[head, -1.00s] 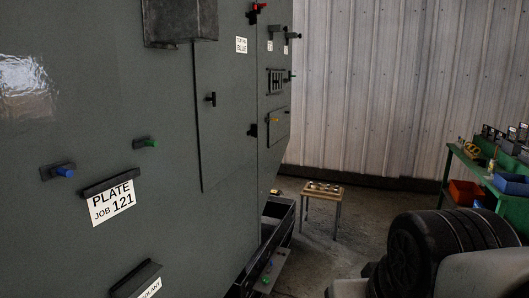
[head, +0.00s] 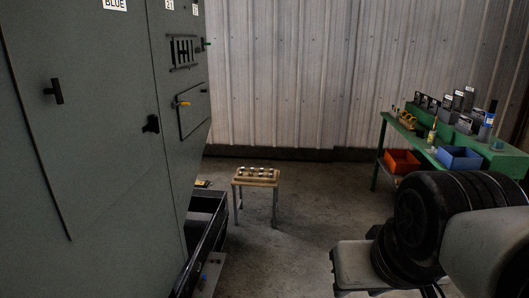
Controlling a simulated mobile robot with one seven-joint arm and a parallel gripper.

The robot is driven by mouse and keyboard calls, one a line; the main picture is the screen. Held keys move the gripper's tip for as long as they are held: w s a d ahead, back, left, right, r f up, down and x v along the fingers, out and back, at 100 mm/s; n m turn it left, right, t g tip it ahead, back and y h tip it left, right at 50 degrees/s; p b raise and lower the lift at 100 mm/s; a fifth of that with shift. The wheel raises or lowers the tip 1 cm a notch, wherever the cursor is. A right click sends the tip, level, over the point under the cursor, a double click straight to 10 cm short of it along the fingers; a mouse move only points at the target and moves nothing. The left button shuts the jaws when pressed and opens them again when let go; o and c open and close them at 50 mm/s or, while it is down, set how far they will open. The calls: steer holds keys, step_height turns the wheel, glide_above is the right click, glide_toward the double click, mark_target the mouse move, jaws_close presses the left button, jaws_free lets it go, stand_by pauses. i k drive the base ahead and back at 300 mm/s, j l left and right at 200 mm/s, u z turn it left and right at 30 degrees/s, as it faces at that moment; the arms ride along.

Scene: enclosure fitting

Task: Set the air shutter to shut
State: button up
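A dark slotted vent (head: 182,52), which looks like the air shutter, is on the far part of the grey enclosure (head: 100,130) in the head view. A small dark knob with a greenish tip (head: 206,43) sticks out at its right edge. The view is too steep and small to tell whether the slots are open or covered. My gripper is not in view.
Black handles (head: 54,91) stick out from the doors. A small wooden table (head: 257,180) stands beyond an open dark drawer (head: 205,235). Stacked tyres (head: 425,225) and a green bench (head: 500,158) are right; floor between is clear.

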mark_target(180, 52)
steer(key=i, duration=1.65)
steer(key=i+l+u, duration=0.1)
steer(key=i+u, duration=0.2)
steer(key=i+l+u, duration=0.2)
steer(key=i+u, duration=0.15)
steer(key=i, duration=0.15)
steer(key=i+l+u, duration=0.3)
steer(key=i+j, duration=0.05)
steer(key=i, duration=0.05)
